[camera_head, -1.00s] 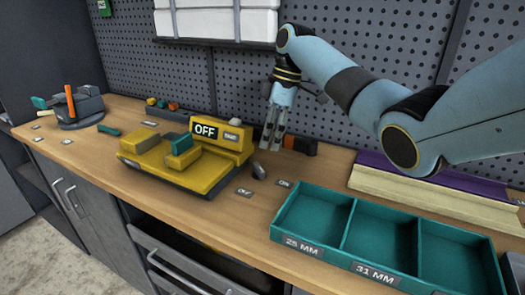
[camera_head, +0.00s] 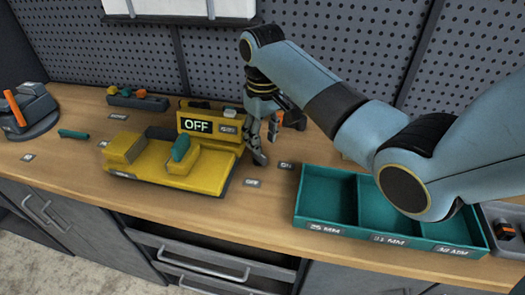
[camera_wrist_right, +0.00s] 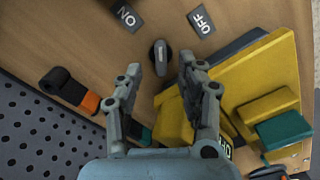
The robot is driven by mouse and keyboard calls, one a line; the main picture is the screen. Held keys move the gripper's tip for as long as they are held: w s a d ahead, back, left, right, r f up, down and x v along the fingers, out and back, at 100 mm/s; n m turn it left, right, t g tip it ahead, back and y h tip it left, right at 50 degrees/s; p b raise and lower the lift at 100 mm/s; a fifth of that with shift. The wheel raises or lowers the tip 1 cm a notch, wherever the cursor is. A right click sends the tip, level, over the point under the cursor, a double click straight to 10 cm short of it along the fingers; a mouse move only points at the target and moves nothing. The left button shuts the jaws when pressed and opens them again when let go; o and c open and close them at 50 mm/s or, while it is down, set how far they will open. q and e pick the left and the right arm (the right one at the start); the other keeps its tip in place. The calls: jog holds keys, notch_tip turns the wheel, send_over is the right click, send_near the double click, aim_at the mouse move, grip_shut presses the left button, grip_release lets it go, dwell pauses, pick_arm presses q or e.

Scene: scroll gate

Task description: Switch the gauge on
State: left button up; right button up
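The yellow gauge (camera_head: 165,165) sits on the wooden bench, and its display (camera_head: 198,126) reads OFF. A small dark switch knob (camera_head: 259,157) stands on the bench to its right; in the right wrist view the knob (camera_wrist_right: 160,57) lies between an ON label (camera_wrist_right: 127,16) and an OFF label (camera_wrist_right: 201,21). My right gripper (camera_head: 262,142) points down just over the knob. In the right wrist view its fingers (camera_wrist_right: 160,70) are apart and empty, with the knob in line with the gap. I cannot tell if they touch it. My left gripper is not in view.
A teal tray with several compartments (camera_head: 300,200) stands right of the knob. A black and orange object (camera_wrist_right: 72,90) lies near the pegboard (camera_head: 120,60). A grey device with an orange handle (camera_head: 35,110) stands at the far left. The front bench edge is clear.

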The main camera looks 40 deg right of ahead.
aim_at(263, 156)
notch_tip(263, 156, down, 3)
jog(key=shift+a+f, duration=0.1)
jog(key=shift+f, duration=1.25)
jog(key=shift+c, duration=1)
jog(key=c, duration=0.4)
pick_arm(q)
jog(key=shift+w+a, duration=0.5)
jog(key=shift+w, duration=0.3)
pick_arm(e)
grip_shut()
